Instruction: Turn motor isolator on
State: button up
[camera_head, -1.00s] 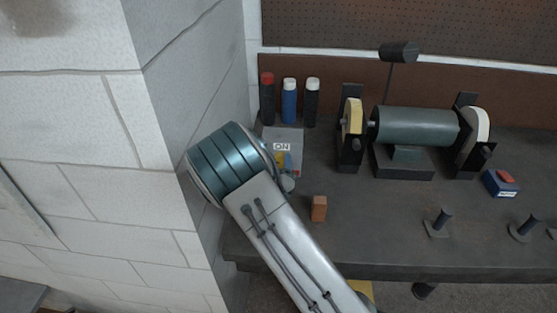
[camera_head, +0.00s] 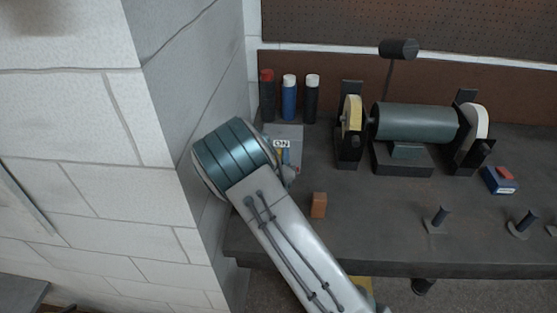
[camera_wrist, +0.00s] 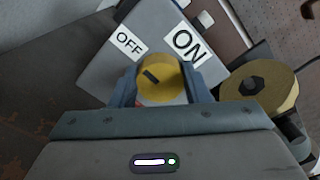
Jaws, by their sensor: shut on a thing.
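The motor isolator is a grey box with white OFF and ON labels (camera_wrist: 105,68). In the head view its top (camera_head: 291,131) and ON label show at the back left of the bench, and my arm hides the rest. Its round yellow knob (camera_wrist: 165,90) has a short black mark, slanted, on the side nearer the OFF label. My gripper (camera_wrist: 160,88) is shut on the knob, with one blue-grey finger on each side.
A bench grinder (camera_head: 415,124) stands right of the isolator; its yellowish wheel (camera_wrist: 258,88) is close to my gripper in the wrist view. Several spray cans (camera_head: 289,98) stand behind. An orange block (camera_head: 319,205) lies in front. A pale block wall is close on the left.

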jog(key=shift+f, duration=0.1)
jog(key=m+b, duration=0.4)
jog(key=shift+f+m, duration=0.1)
jog(key=shift+m, duration=0.3)
jog(key=m+b, duration=0.4)
jog(key=b, duration=0.2)
jog(key=shift+d+f+m, duration=0.1)
jog(key=shift+d+m, duration=0.05)
jog(key=shift+m, duration=0.15)
jog(key=m+b, duration=0.5)
jog(key=b, duration=0.4)
jog(key=shift+d+f, duration=0.1)
jog(key=m+b, duration=0.2)
jog(key=b, duration=0.2)
jog(key=shift+r+m+b, duration=0.25)
jog(key=shift+m+b, duration=0.45)
jog(key=shift+b, duration=0.2)
jog(key=shift+r, duration=0.1)
jog(key=o, duration=1)
jog(key=shift+c, duration=0.2)
